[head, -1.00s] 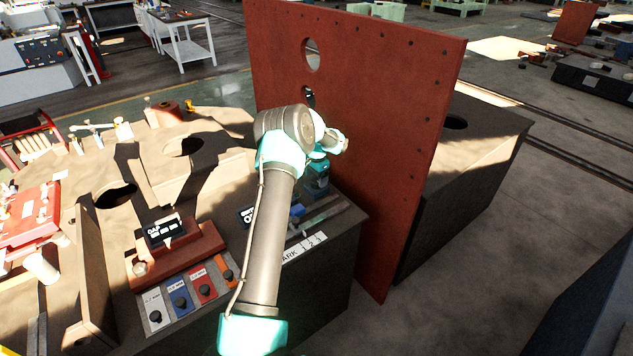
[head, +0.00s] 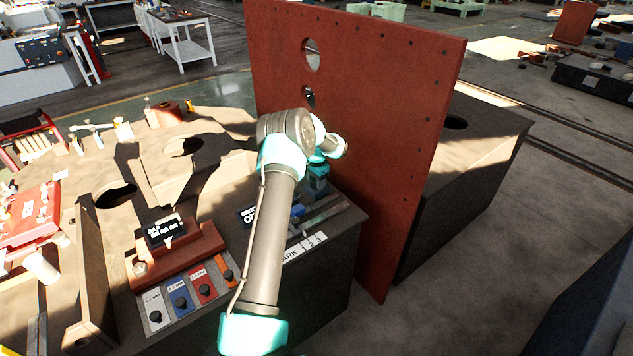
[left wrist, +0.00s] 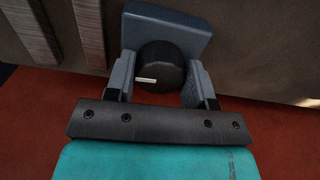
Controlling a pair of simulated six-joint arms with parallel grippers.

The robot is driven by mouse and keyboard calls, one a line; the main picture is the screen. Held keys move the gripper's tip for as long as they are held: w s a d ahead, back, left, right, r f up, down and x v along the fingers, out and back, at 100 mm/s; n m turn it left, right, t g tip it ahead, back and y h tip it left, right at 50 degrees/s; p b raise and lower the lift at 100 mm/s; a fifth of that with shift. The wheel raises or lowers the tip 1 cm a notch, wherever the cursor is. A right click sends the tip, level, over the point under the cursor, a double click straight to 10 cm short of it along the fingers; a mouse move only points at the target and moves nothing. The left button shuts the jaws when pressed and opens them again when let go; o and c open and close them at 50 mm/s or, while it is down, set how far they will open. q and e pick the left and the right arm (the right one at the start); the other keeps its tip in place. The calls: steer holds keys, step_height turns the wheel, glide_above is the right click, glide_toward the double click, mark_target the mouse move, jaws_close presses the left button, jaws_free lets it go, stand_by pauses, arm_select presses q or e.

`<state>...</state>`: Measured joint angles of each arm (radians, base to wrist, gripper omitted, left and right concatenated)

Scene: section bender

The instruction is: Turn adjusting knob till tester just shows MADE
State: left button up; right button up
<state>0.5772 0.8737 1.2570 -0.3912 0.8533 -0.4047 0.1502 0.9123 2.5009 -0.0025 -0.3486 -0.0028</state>
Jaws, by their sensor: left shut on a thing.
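The black adjusting knob (left wrist: 160,66) with a white pointer line shows in the left wrist view. It sits on a blue-grey block (left wrist: 187,27), and the pointer lies nearly level, towards the left. My left gripper (left wrist: 160,80) has one finger on each side of the knob and is shut on it. In the head view my left arm hides the knob and fingertips. A small dark tester display (head: 247,214) shows beside my arm; its lettering starts with "O" and the rest is hidden. My right gripper is in neither view.
A tall red plate (head: 390,130) stands upright just right of my left wrist. Left of my arm are a dark display reading "GAP" (head: 165,231) and several coloured panels with black knobs (head: 181,301). A label with "ARK" (head: 303,247) lies near the bench edge.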

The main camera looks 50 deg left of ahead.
arm_select(q)
steer(key=shift+n, duration=1)
steer(key=o, duration=0.9)
steer(key=shift+r, duration=0.1)
step_height(320, 180, up, 17)
steer(key=shift+r, duration=0.15)
stand_by(0.9)
